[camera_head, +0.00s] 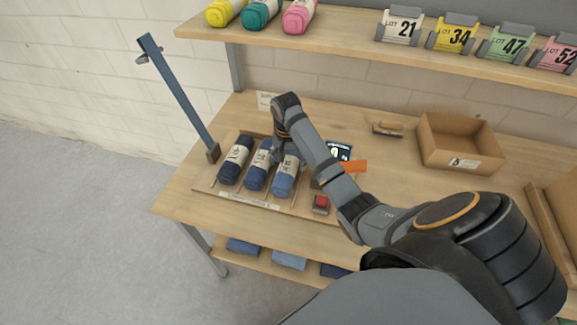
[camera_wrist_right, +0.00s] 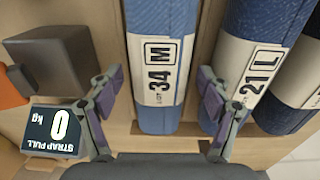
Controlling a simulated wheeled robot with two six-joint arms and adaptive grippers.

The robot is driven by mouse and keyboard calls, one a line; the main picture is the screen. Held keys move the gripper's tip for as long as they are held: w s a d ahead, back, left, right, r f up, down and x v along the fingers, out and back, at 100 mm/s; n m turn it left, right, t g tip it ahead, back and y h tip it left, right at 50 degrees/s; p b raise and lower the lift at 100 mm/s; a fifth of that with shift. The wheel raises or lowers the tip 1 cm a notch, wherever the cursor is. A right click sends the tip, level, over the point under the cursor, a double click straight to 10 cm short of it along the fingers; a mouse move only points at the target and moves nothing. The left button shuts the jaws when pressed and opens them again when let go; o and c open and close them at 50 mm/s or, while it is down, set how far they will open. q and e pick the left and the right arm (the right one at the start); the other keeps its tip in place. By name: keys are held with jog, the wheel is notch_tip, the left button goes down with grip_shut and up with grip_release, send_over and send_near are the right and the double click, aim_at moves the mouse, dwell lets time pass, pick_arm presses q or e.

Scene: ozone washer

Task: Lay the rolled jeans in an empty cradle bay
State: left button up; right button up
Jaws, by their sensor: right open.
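Three rolled jeans with paper bands lie side by side in a wooden cradle (camera_head: 204,187) on the bench. The left roll (camera_head: 235,160) is dark navy, the middle roll (camera_head: 258,165) is blue, and the right roll (camera_head: 284,180) is lighter blue. My right gripper (camera_head: 284,150) is over the far end of the right roll. In the right wrist view my right gripper (camera_wrist_right: 161,80) is open, its fingers on either side of the lighter roll (camera_wrist_right: 160,30), labelled 34 M. The roll labelled 21 L (camera_wrist_right: 262,45) is close beside the right finger. Finger contact is unclear.
A strap pull display (camera_wrist_right: 58,130) reading 0 kg and a grey block (camera_wrist_right: 52,60) are beside the rolls. A cardboard box (camera_head: 455,145) stands at the back right.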

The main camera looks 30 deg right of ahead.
aim_at(288, 161)
notch_tip(288, 161, up, 11)
jog(key=p, duration=0.8)
jog(key=shift+a+f, duration=0.1)
jog(key=shift+f, duration=0.1)
